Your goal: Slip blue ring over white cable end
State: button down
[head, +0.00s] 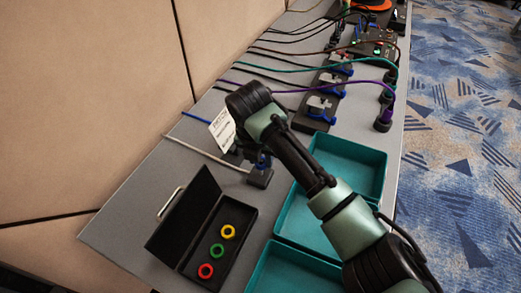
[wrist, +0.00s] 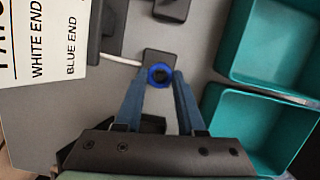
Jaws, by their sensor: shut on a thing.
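The blue ring (wrist: 159,75) is held between the fingertips of my gripper (wrist: 160,80) in the wrist view. Its hole looks dark. Behind it is a small black block (wrist: 157,56), which the white cable (wrist: 122,60) meets from the left. In the head view, the white cable (head: 205,153) lies across the grey table to the same black block (head: 260,178). My gripper (head: 262,161) is just above that block, partly hidden by my wrist. I cannot tell whether the ring is around the cable end or only above it.
An open black case (head: 246,232) holds red, green and yellow rings. Teal trays (head: 348,152) stand to the right. A printed card (head: 222,128) reads white end and blue end in the wrist view (wrist: 45,45). Other coloured cables and black holders (head: 318,113) fill the far table.

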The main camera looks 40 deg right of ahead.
jog(key=shift+f, duration=0.1)
jog(key=shift+c, duration=2.2)
grip_release()
jog(key=p+v, duration=0.1)
jog(key=v, duration=1.2)
